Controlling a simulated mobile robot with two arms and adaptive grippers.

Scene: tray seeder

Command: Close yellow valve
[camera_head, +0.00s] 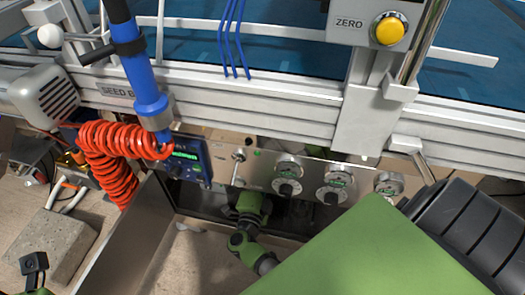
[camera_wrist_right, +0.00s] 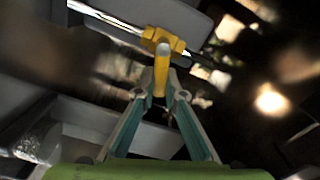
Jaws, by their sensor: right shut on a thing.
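The yellow valve (camera_wrist_right: 166,39) shows in the right wrist view at the top centre, on a pale metal pipe. Its yellow lever (camera_wrist_right: 161,76) points down toward the camera. My right gripper (camera_wrist_right: 160,92) has its two fingers closed together on the lever's lower end. In the head view, my green right arm reaches in under the control panel. Its gripper and the valve are hidden there. At the head view's lower left corner, a dark piece with green beside it looks like part of my left arm.
A steel control panel (camera_head: 260,173) with several round knobs sits above my right arm. A coiled red hose (camera_head: 110,165) hangs left of it. A yellow button (camera_head: 389,30) marked ZERO is at the upper right. A concrete block (camera_head: 50,247) lies on the floor at left.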

